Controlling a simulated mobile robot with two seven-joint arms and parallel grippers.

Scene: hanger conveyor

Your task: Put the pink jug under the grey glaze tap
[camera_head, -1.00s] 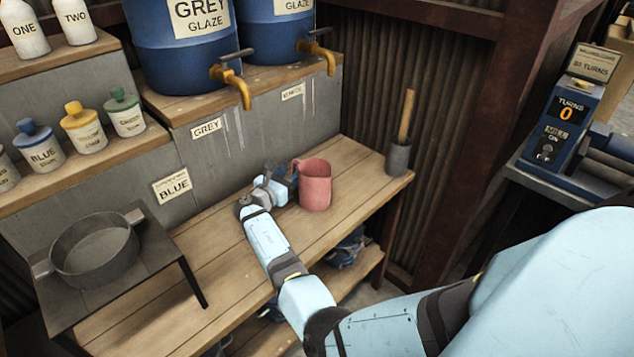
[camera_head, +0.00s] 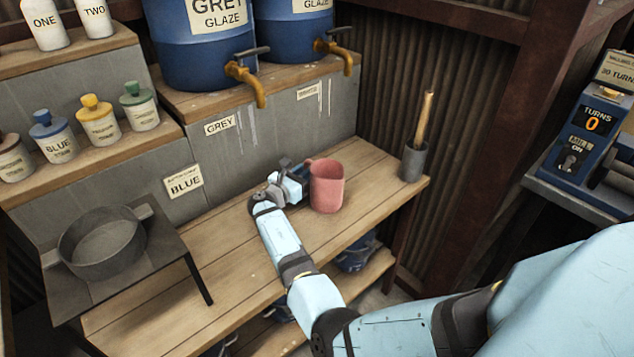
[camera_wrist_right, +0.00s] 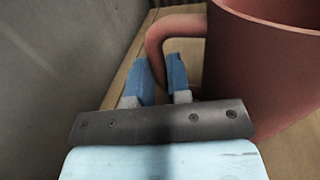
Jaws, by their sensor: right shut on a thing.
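The pink jug (camera_head: 327,187) stands upright at the bench, its base on or just above the wood; I cannot tell which. My right gripper (camera_head: 300,176) is at its left side, shut on the jug's handle. In the right wrist view the blue fingers (camera_wrist_right: 161,78) are at the lower part of the handle, beside the jug wall (camera_wrist_right: 255,75). The grey glaze tap (camera_head: 247,82) is brass and sticks out from the blue GREY GLAZE barrel (camera_head: 205,50), above and left of the jug in the picture. My left gripper is out of view.
A second brass tap (camera_head: 335,52) is on the barrel to the right. A grey pot with a wooden handle (camera_head: 413,160) stands at the bench's right end. A metal pan (camera_head: 103,245) sits on a dark stand at left. The bench between (camera_head: 225,265) is clear.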

